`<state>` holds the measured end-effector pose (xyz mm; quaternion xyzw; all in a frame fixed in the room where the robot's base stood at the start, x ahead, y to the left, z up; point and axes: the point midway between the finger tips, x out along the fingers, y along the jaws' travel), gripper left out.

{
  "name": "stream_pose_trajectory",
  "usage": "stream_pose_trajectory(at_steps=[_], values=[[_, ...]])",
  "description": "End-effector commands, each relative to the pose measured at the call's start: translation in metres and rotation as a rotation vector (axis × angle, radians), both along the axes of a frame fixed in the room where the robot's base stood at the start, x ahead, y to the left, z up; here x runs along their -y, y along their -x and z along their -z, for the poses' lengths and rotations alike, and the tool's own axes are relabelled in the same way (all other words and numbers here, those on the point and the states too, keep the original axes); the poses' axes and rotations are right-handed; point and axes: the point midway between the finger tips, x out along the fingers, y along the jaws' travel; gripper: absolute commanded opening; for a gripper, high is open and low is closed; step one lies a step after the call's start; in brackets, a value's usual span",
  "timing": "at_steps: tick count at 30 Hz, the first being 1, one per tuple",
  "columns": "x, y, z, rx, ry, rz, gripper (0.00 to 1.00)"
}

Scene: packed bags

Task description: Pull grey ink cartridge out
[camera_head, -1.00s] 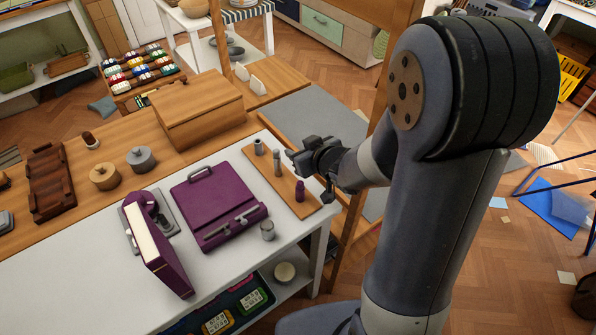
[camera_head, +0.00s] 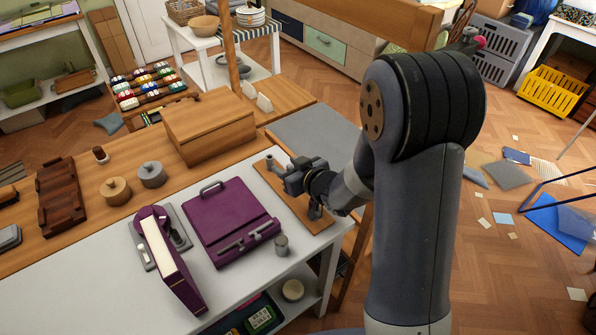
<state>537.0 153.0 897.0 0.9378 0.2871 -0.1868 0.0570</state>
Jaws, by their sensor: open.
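A wooden board (camera_head: 262,167) lies along the right edge of the white-topped table. A small grey cylinder (camera_head: 270,160), which looks like an ink cartridge, stands at its far end. My gripper (camera_head: 284,170) is over the board, its tips just to the right of that cylinder. I cannot tell whether they touch anything. The gripper is open. The other small upright pieces on the board, a slim greyish one and a purple one, are hidden behind my gripper and wrist. Which grey piece is the cartridge is not clear.
A purple case (camera_head: 225,215) and a purple upright book-like object (camera_head: 168,255) stand left of the board. A small grey jar (camera_head: 281,246) sits near the table's front edge. A wooden box (camera_head: 210,125) stands behind. The white tabletop (camera_head: 85,285) at front left is bare.

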Motion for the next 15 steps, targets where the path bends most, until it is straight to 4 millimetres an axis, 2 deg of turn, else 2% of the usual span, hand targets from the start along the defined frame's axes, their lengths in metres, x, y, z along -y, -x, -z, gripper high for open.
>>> stream_pose_trajectory(at_steps=[6,14,15], values=[[-0.0067,-0.0098,0.0048,0.001,0.001,0.000,0.41],[-0.0070,-0.0102,0.0052,0.001,0.001,0.000,0.41],[-0.0070,-0.0102,0.0052,0.000,0.000,0.000,0.38]])
